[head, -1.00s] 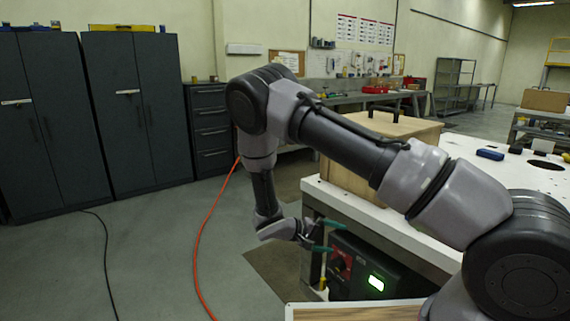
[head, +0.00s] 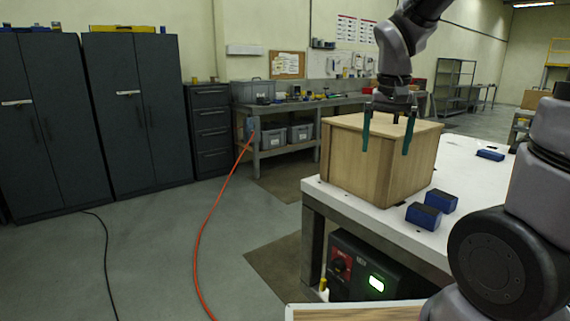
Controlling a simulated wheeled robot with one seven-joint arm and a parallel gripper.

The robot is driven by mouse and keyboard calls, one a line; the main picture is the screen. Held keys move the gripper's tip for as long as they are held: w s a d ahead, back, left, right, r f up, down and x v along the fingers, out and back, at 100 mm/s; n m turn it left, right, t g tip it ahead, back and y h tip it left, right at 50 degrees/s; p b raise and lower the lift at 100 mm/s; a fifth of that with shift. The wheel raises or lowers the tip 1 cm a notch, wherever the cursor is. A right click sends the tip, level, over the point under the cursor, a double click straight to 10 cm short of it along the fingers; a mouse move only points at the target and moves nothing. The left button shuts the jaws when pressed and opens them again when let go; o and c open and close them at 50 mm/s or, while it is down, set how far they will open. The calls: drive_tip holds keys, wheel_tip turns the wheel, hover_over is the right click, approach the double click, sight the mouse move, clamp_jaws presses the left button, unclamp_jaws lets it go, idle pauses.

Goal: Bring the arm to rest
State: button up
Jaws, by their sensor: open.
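My gripper (head: 386,134) points straight down above the wooden box (head: 355,168) on the white table. Its two green fingers are spread wide and look empty. They overlap the top of the box in the picture, and I cannot tell whether they touch it. My arm rises from the lower right, and its upper part runs out of the top of the head view.
The white table (head: 395,227) carries two dark-blue blocks (head: 424,216) (head: 441,200) near its front edge and another blue block (head: 490,155) farther back. A dark control box (head: 372,270) sits below. An orange cable (head: 205,225) crosses the open floor at left.

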drive_tip(key=s+d+r+t+y, duration=0.1)
drive_tip(key=s+r+t, duration=0.4)
drive_tip(key=s+r, duration=0.5)
drive_tip(key=shift+s+m+y, duration=0.2)
drive_tip(key=shift+m+y, duration=0.2)
drive_tip(key=shift+y, duration=0.4)
drive_tip(key=shift+d, duration=0.1)
